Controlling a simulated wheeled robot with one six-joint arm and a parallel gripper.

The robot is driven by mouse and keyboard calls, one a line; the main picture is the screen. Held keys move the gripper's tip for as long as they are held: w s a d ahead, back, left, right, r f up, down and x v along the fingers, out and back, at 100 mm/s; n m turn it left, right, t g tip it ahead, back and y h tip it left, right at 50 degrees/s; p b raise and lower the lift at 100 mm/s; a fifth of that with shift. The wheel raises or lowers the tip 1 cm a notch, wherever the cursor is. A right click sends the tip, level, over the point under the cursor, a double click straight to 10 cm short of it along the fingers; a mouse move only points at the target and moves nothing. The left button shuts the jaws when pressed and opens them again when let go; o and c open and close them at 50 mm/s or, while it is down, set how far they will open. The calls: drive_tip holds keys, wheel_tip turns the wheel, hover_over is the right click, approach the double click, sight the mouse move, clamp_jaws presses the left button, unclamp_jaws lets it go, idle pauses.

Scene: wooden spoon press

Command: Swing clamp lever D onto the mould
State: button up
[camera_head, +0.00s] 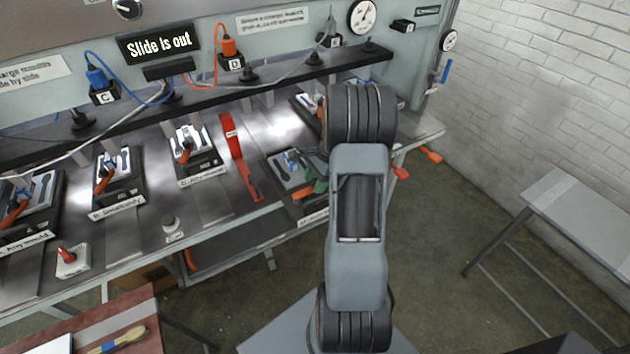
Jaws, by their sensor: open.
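Several mould stations sit in a row on the steel press bench. A box marked D (236,64) with an orange plug hangs on the panel above. Another station (305,102) lies farther back, partly behind my arm. My gripper is hidden behind my own arm links.
A red bar (240,158) stands between stations. Orange-tipped handles (432,156) stick out right of the bench. A sign (158,41) reads "Slide is out". A grey table (585,218) stands at the right.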

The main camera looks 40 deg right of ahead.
clamp_jaws()
idle(0.5)
drive_tip(key=shift+w+n+g, duration=0.5)
drive_tip(key=shift+w+n, duration=0.2)
drive_tip(key=shift+n, duration=0.5)
drive_tip(key=w+n, duration=0.1)
drive_tip(key=w+n+g, duration=0.1)
drive_tip(key=n, duration=0.1)
drive_tip(key=shift+a+n, duration=0.2)
drive_tip(key=shift+n, duration=0.1)
drive_tip(key=w+n, duration=0.1)
drive_tip(key=a+n+g+h, duration=0.1)
drive_tip(key=n, duration=0.1)
drive_tip(key=shift+w, duration=0.35)
drive_tip(key=shift+w+a+n+g+h, duration=0.2)
drive_tip(key=shift+w+a+n+g, duration=0.1)
drive_tip(key=shift+n, duration=0.55)
drive_tip(key=shift+w+a+n+g+h, duration=0.2)
drive_tip(key=shift+w+a+n+g, duration=0.1)
drive_tip(key=shift+n, duration=0.55)
unclamp_jaws()
